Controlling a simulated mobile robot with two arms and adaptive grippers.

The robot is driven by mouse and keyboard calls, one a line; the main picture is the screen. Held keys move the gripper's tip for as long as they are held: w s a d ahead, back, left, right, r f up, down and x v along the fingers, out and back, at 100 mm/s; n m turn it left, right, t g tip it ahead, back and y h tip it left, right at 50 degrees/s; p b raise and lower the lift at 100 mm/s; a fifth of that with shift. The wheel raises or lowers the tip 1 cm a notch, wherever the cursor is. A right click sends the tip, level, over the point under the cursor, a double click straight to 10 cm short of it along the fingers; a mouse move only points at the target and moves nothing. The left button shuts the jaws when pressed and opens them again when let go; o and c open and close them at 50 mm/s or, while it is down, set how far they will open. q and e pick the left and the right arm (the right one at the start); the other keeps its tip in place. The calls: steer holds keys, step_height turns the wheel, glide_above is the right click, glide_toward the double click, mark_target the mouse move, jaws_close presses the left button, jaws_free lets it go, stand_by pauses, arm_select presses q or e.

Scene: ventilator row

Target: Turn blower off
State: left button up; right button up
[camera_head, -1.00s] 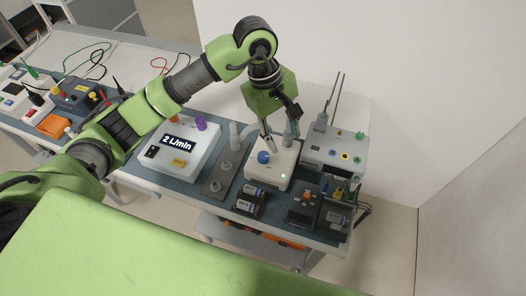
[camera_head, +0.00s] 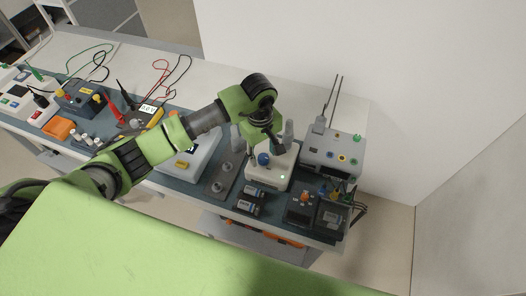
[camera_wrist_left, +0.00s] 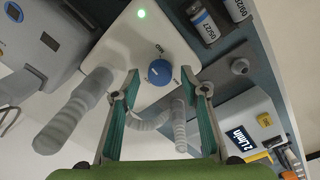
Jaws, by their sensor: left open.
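The blower (camera_head: 270,177) is a white box on the bench with a blue knob (camera_head: 263,159) on top and a lit green light (camera_head: 283,177). Grey corrugated hoses attach to it in the left wrist view. My left gripper (camera_head: 266,148) is open and empty over the blower, beside the knob. In the left wrist view the blue knob (camera_wrist_left: 160,72) shows between and just beyond the two spread fingertips, and neither finger visibly touches it. Small lettering sits by the knob, with a white mark on it. My right gripper is not in view.
A grey device (camera_head: 333,149) with coloured ports stands right of the blower. A grey plate with fittings (camera_head: 222,184) and a white flow box reading 2 L/min (camera_wrist_left: 255,128) are to its left. Batteries (camera_head: 250,199) and a dark box (camera_head: 302,206) lie in front.

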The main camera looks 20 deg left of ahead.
arm_select(q)
steer(key=shift+f, duration=0.5)
steer(key=shift+c, duration=0.4)
steer(key=c, duration=1)
steer(key=shift+c, duration=0.2)
